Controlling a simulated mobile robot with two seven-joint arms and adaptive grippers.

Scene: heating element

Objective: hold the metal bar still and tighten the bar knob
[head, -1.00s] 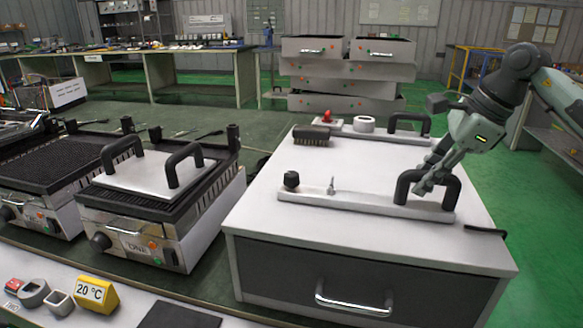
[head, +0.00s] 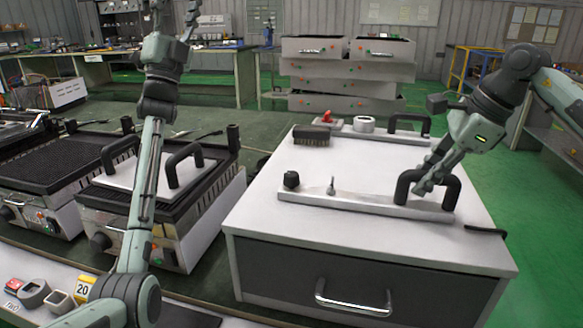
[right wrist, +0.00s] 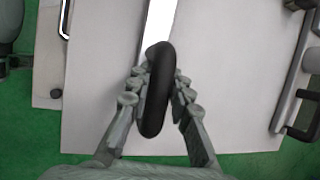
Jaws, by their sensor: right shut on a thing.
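The metal bar (head: 350,199) lies flat on the white cabinet top. A dark round bar knob (head: 291,180) stands at its left end, with a small metal pin (head: 331,186) beside it. A black arched handle (head: 452,190) rises from its right end. My right gripper (head: 424,186) is shut on this handle. In the right wrist view its fingers lie on both sides of the black handle (right wrist: 155,105), with the bar (right wrist: 158,22) beyond. My left gripper (head: 178,14) is raised at the top edge, left of the cabinet, partly cut off and far from the knob.
A second bar with a black handle (head: 409,118), a brush (head: 311,136) and a red button (head: 327,117) sit at the back of the cabinet top (head: 400,260). Grills stand at left, partly behind my left arm. The cabinet top around the knob is clear.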

